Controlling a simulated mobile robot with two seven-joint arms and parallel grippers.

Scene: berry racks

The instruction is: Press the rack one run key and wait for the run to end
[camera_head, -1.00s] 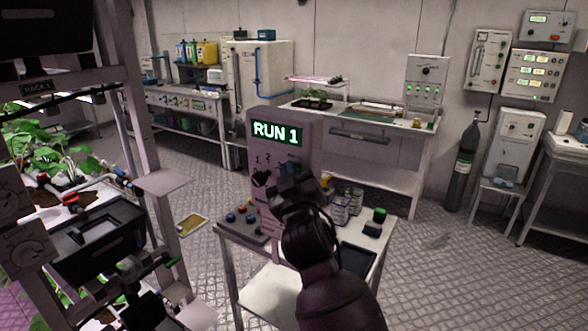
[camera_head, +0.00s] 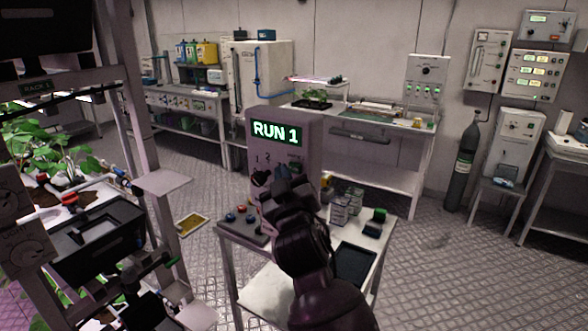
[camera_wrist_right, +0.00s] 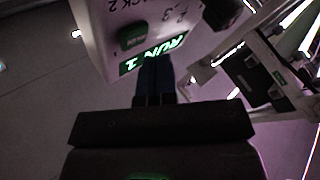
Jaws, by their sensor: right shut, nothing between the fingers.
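The pale control box (camera_head: 257,205) stands on a small white table, its display (camera_head: 275,132) lit green with RUN 1. A dark selector knob (camera_head: 261,178) sits below the display, with numbers around it. A green key (camera_wrist_right: 133,36) is beside the display in the right wrist view, on the same face. My right gripper (camera_head: 283,187) is shut and empty in front of the box's face. Its fingers (camera_wrist_right: 155,72) point at the box near the display and the green key; I cannot tell whether they touch.
The plant rack labelled RACK 1 (camera_head: 116,80) stands at left. Open floor (camera_head: 450,260) lies to the right.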

